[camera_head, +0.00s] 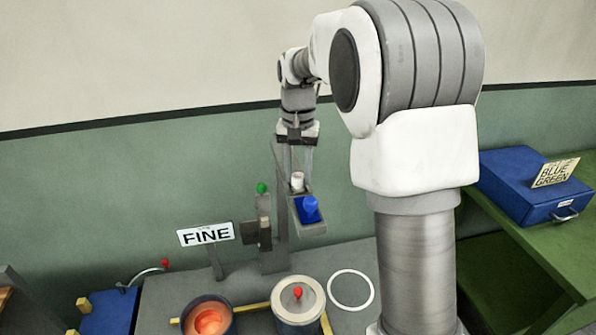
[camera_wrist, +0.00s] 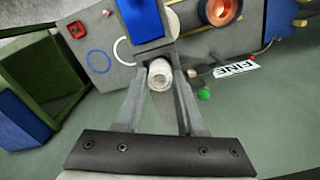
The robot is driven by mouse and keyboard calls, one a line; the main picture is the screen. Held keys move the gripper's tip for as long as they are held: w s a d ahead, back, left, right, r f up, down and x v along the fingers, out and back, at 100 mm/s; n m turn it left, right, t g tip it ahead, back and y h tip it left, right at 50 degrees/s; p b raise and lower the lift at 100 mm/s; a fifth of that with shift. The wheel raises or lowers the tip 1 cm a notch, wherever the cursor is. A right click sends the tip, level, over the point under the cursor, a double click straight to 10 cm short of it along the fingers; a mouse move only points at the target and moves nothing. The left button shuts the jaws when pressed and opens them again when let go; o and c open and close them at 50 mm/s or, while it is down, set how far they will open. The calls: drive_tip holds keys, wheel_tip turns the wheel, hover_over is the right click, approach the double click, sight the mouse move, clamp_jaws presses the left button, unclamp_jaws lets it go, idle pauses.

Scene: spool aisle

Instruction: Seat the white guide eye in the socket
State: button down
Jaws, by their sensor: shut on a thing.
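The white guide eye (camera_wrist: 160,74) is a short white cylinder between the fingertips of my gripper (camera_wrist: 161,85) in the wrist view. My gripper (camera_head: 297,172) is shut on it and points down. In the head view the guide eye (camera_head: 297,183) shows at the upper end of a grey bracket (camera_head: 309,229) on a tall grey post (camera_head: 279,205). I cannot tell whether it touches the bracket. The socket cannot be made out clearly; the bracket and fingers may hide it.
A blue piece (camera_head: 311,209) stands on the bracket close beside the guide eye. A green-knobbed post (camera_head: 263,202) and a FINE sign (camera_head: 206,234) stand left. A copper-coloured pot (camera_head: 208,319) and a lidded can (camera_head: 298,303) stand in front. A blue box (camera_head: 528,183) is right.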

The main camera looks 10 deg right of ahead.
sight(298, 176)
drive_tip(key=shift+f, duration=0.1)
drive_tip(key=c, duration=0.5)
unclamp_jaws()
drive_tip(key=s+r+t, duration=0.1)
drive_tip(key=s+r, duration=0.2)
drive_tip(key=r, duration=0.4)
drive_tip(key=s+r, duration=0.2)
drive_tip(key=r, duration=0.5)
drive_tip(key=s+f+n+t, duration=0.1)
drive_tip(key=s+f, duration=0.1)
drive_tip(key=s, duration=0.5)
drive_tip(key=s+f+n+t, duration=0.2)
drive_tip(key=s, duration=0.5)
drive_tip(key=s+f+n+t, duration=0.1)
drive_tip(key=s+f, duration=0.2)
drive_tip(key=s, duration=0.5)
drive_tip(key=shift+f+n+t, duration=0.1)
drive_tip(key=shift+n+t, duration=0.2)
